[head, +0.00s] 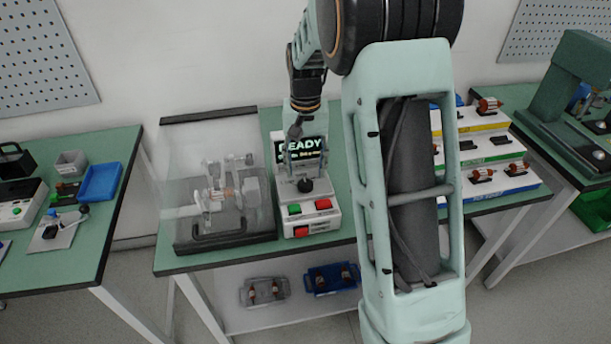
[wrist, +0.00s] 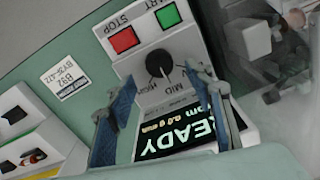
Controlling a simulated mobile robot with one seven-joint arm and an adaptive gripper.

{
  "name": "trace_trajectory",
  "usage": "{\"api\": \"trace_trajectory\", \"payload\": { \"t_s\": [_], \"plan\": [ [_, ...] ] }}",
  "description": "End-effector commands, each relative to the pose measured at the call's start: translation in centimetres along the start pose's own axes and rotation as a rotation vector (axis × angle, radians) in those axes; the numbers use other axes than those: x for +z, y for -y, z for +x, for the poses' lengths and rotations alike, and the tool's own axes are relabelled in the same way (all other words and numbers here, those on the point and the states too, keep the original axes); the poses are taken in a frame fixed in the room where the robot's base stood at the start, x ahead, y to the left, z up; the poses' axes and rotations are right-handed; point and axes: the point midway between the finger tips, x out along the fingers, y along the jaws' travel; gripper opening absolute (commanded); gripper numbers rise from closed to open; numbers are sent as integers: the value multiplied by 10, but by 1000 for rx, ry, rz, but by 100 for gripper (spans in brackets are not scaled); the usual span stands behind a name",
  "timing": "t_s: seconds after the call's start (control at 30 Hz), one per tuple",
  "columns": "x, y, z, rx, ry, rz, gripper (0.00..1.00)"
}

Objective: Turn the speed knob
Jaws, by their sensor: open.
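The speed knob (wrist: 158,64) is a round black dial on the sloping front of the white test unit (head: 327,222). It also shows in the head view (head: 305,185), below the screen. In the wrist view, printed marks including "MID" sit around it; its exact setting is hard to read. My gripper (wrist: 160,80) is open, its two blue-padded fingers spread to either side of the knob in that view. Nothing is between the fingers. In the head view my gripper (head: 293,152) hangs in front of the screen (head: 312,146), above the knob; I cannot tell whether it touches.
A red STOP button (wrist: 123,40) and a green START button (wrist: 168,16) sit beside the knob. A clear-covered fixture (head: 225,200) stands left of the unit. Stepped racks with motor parts (head: 485,150) stand at the right, partly behind my arm.

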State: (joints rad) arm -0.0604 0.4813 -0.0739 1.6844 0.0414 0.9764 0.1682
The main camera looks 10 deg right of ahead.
Motion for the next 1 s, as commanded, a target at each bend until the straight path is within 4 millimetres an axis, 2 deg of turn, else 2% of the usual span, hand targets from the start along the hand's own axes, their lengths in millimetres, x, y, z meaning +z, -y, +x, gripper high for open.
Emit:
{"api": "trace_trajectory", "payload": {
  "t_s": [0.03, 0.2, 0.4, 0.57, 1.0],
  "plan": [
    [-1, 0, -13, -1, -5, 0, 48],
    [-1, 0, -48, 0, -4, 0, 48],
    [0, 0, -74, 0, -2, 0, 48],
    [0, 0, -81, 0, 0, 0, 48],
    [1, -2, -82, 1, 1, 4, 48]
  ]
}}
